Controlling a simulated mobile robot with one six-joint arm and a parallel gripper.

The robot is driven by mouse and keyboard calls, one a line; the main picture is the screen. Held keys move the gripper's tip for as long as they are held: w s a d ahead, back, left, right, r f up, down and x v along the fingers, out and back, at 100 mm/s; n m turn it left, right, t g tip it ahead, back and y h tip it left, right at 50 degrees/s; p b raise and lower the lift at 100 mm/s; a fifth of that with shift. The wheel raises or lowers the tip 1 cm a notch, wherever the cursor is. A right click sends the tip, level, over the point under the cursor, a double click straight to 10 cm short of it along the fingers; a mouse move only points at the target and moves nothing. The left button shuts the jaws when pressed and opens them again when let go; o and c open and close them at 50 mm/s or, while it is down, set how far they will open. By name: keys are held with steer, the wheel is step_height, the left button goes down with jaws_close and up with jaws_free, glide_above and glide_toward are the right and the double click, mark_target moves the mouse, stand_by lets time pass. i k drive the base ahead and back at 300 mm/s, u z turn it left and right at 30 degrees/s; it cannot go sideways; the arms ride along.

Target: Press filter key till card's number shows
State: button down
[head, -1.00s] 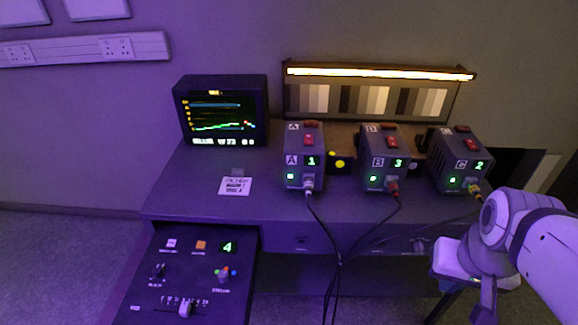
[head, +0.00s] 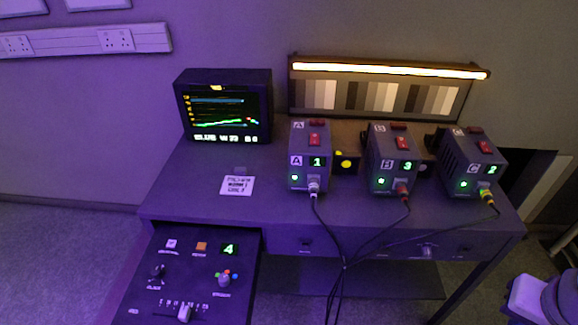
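A dark control panel (head: 190,285) stands at the lower left. It has a white key (head: 171,244) and an orange key (head: 201,247) side by side; their labels are too small to read, so I cannot tell which is the filter key. A small display (head: 230,249) beside them shows a green 4. A white printed card (head: 237,185) lies flat on the desk, but its print is too blurred to read a number. Part of my arm shows in the lower right corner, far from the panel. My gripper's fingers are not in view.
The panel also has a small black knob (head: 157,271), a knob among coloured dots (head: 224,278) and a slider (head: 184,312). A monitor (head: 224,107) and three cabled units, A (head: 310,170), B (head: 392,172) and C (head: 472,170), stand on the desk (head: 200,160).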

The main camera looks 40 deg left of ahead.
mark_target(201, 247)
steer(key=z, duration=0.1)
steer(key=k, duration=1.15)
steer(key=u, duration=1.75)
steer(key=i, duration=1)
